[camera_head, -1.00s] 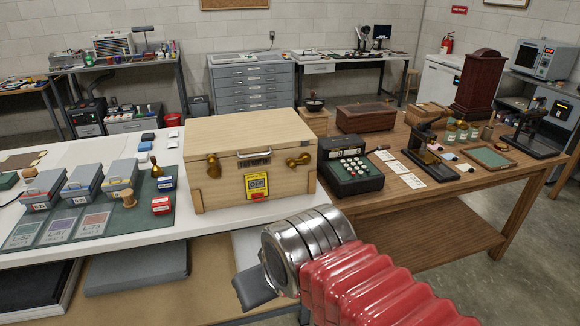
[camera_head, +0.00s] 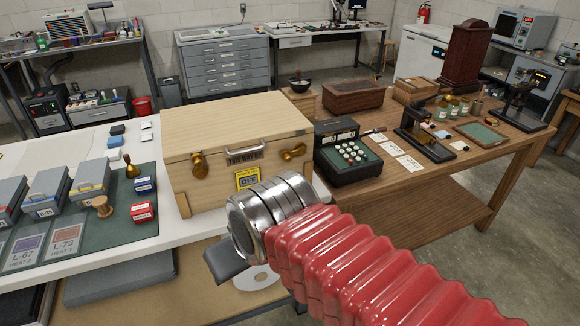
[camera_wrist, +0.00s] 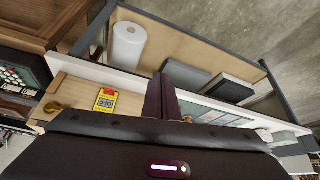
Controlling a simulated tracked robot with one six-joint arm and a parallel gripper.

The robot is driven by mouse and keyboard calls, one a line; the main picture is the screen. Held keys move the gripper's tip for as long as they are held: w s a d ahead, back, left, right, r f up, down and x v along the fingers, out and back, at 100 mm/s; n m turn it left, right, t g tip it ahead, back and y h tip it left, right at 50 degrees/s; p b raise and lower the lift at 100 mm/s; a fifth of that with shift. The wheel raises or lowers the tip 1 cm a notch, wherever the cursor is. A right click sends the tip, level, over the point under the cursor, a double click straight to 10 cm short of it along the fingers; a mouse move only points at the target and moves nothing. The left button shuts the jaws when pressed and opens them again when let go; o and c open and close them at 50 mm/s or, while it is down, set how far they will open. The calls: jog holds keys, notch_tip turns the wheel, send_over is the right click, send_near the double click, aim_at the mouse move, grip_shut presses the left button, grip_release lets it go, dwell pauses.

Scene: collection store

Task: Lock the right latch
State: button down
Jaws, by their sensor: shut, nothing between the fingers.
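A pale wooden case (camera_head: 215,135) stands closed on the white bench, with a metal handle (camera_head: 246,152) on its front. The right latch (camera_head: 293,152) is brass and lies roughly sideways at the front's right. The left latch (camera_head: 200,165) is brass and stands more upright. In the wrist view, the right latch (camera_wrist: 55,108) shows at the left, beside the yellow OFF tag (camera_wrist: 105,100). My gripper (camera_wrist: 170,72) is shut and empty, apart from the latch. In the head view my wrist hides the case's lower front right.
A white roll (camera_wrist: 128,44) is on the shelf below the bench.

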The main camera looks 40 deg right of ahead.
jog(key=w+d+f+m+t+y, duration=0.1)
jog(key=w+m+t+y, duration=0.1)
jog(key=w+m, duration=0.6)
jog(key=w+d+f+m+t+y, duration=0.1)
jog(key=w+d+f+m+y, duration=0.15)
jog(key=m, duration=0.95)
jog(key=w+d+f+m+t+h, duration=0.1)
jog(key=d+m+t+h, duration=0.1)
jog(key=d+m, duration=0.8)
jog(key=w+d+f+m+t+h, duration=0.1)
jog(key=d+m+h, duration=0.3)
jog(key=d+m, duration=0.6)
jog(key=shift+w+d+f+t+h, duration=0.3)
jog(key=shift+d+t, duration=0.3)
jog(key=shift+d, duration=0.55)
jog(key=shift+w, duration=0.15)
